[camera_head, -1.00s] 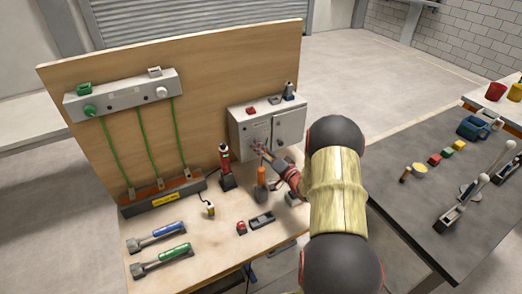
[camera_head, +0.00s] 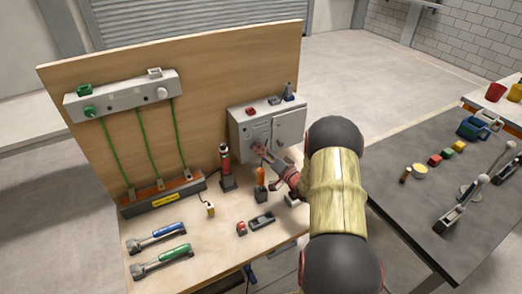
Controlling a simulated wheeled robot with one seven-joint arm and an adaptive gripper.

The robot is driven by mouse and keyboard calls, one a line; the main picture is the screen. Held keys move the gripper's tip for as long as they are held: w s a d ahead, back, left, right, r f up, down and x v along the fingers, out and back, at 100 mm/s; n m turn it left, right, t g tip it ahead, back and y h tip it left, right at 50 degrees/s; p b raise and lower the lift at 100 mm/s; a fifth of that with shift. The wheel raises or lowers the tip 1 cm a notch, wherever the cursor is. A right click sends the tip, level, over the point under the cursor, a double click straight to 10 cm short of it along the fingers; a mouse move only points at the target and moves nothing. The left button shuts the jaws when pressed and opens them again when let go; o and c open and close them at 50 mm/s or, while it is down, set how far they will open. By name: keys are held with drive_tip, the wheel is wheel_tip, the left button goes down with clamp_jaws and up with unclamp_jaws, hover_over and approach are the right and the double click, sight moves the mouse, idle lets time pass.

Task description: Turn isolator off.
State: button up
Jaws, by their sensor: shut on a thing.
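The isolator appears to be on the front of the grey cabinet (camera_head: 288,128) on the wooden back board. Its handle is too small and too covered by my gripper to make out, so I cannot tell its position. My gripper (camera_head: 260,148) reaches up to the left part of the cabinet front. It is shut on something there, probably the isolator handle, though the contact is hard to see. My arm covers the lower right of the cabinet and part of the bench.
Two torque-style tools (camera_head: 160,262) lie on the front left bench. A dark table (camera_head: 440,190) with several small objects stands right.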

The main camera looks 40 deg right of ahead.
drive_tip(key=shift+c, duration=0.5)
drive_tip(key=shift+n, duration=0.9)
drive_tip(key=o, duration=1.1)
drive_tip(key=shift+o, duration=0.2)
drive_tip(key=s, duration=1.2)
drive_tip(key=shift+a, duration=0.45)
drive_tip(key=shift+r, duration=0.1)
